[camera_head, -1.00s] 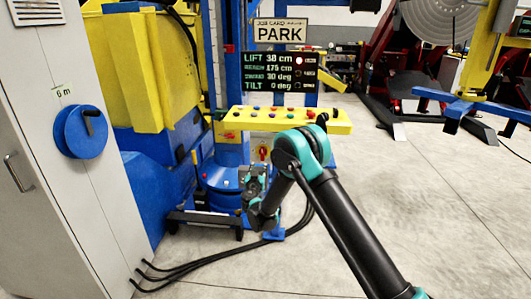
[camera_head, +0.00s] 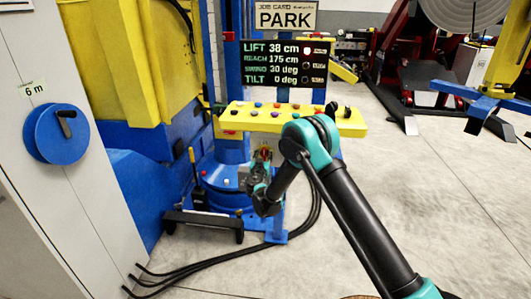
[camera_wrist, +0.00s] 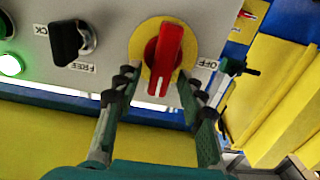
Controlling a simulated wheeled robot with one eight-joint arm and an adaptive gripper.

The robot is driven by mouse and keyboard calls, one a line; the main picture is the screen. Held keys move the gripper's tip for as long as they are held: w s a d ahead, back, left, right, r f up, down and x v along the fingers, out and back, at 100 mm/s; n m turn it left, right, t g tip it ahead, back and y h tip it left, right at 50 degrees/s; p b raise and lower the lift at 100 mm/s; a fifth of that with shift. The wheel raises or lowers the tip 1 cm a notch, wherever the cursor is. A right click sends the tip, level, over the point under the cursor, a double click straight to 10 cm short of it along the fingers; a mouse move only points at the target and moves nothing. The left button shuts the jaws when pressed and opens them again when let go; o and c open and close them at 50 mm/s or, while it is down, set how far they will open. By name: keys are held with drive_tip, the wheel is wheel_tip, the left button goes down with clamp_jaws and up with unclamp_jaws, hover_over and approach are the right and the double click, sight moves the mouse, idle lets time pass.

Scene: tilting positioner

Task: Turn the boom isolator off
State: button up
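In the wrist view a red rotary knob (camera_wrist: 166,55) sits on a yellow disc (camera_wrist: 143,38) on a grey panel; I take it as the boom isolator. Its white mark points down in the picture, and an upside-down OFF label (camera_wrist: 207,64) is to its right. My gripper (camera_wrist: 158,84) is open, with one finger on each side of the knob's lower end. A gap shows at the left finger; contact on the right cannot be told. In the head view my gripper (camera_head: 261,168) is low under the yellow console, in front of the small red knob (camera_head: 264,152).
A black knob (camera_wrist: 70,42) with a FREE label and a lit green lamp (camera_wrist: 11,65) are left of the isolator. A yellow console (camera_head: 345,122) with several buttons is above my gripper. A display (camera_head: 285,62) reads lift 38, reach 175, swing 30, tilt 0. Cables (camera_head: 200,263) lie on the floor.

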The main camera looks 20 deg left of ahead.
clamp_jaws()
idle(0.5)
drive_tip(key=n, duration=0.4)
drive_tip(key=a+n, duration=0.1)
drive_tip(key=n, duration=0.3)
drive_tip(key=f+n, duration=0.1)
drive_tip(key=n, duration=0.4)
drive_tip(key=shift+s+a+f, duration=0.1)
drive_tip(key=shift+s+a, duration=0.2)
drive_tip(key=shift+a, duration=0.1)
drive_tip(key=n, duration=0.4)
drive_tip(key=shift+f+n, duration=0.4)
